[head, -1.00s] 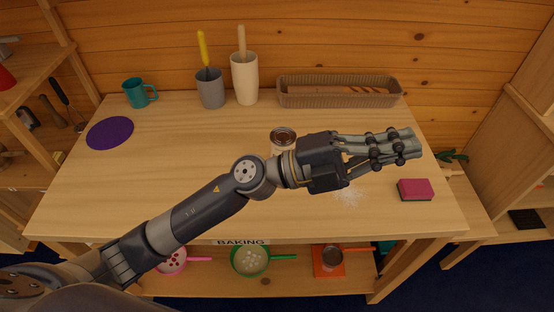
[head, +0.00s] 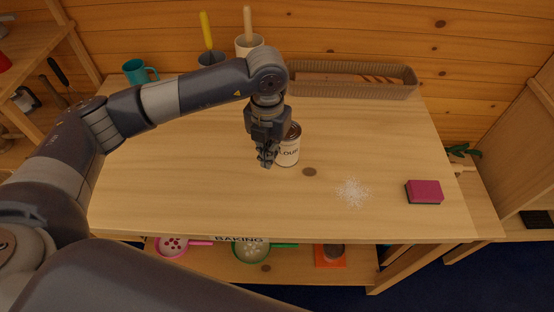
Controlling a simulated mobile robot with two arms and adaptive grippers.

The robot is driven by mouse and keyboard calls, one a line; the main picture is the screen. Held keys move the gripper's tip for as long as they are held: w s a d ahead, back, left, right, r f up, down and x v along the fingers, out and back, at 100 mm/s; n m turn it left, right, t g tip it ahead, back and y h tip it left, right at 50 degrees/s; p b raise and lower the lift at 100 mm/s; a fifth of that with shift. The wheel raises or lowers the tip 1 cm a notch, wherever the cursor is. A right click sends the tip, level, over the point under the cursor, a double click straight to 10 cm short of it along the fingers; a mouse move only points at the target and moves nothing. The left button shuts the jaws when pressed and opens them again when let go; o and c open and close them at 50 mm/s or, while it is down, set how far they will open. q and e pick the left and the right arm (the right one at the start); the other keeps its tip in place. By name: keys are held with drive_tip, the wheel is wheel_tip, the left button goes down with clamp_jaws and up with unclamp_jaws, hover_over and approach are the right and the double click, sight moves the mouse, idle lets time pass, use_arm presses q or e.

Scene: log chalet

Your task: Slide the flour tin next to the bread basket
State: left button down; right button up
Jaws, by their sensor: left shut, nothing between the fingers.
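The flour tin (head: 288,150) is a small can with a cream label reading flour and a dark top. It stands upright near the middle of the table, partly hidden by my left gripper. My left gripper (head: 266,162) points down at the tin's left side, shut and empty; I cannot tell whether it touches the tin. The bread basket (head: 402,85) is a long woven tray holding bread, at the back right against the log wall. A stretch of bare table lies between tin and basket. My right gripper is not in view.
White powder (head: 352,192) is spilled right of the tin. A red sponge (head: 424,191) lies at the table's right. A teal mug (head: 135,72), a grey crock (head: 211,58) and a cream crock (head: 243,46) with utensils stand at the back left. The lower shelf holds colanders.

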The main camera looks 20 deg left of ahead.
use_arm(q)
wheel_tip(320, 180, down, 9)
drive_tip(key=p, duration=0.2)
drive_tip(key=shift+s+p, duration=0.1)
drive_tip(key=shift+p, duration=0.3)
drive_tip(key=shift+w+d+r+p, duration=0.1)
drive_tip(key=shift+w+r+p, duration=0.1)
drive_tip(key=shift+w, duration=0.4)
drive_tip(key=shift+w+d+r+p, duration=0.1)
drive_tip(key=shift+w+p, duration=0.1)
drive_tip(key=shift+w, duration=0.35)
drive_tip(key=shift+w+d+f, duration=0.1)
drive_tip(key=shift+w, duration=0.8)
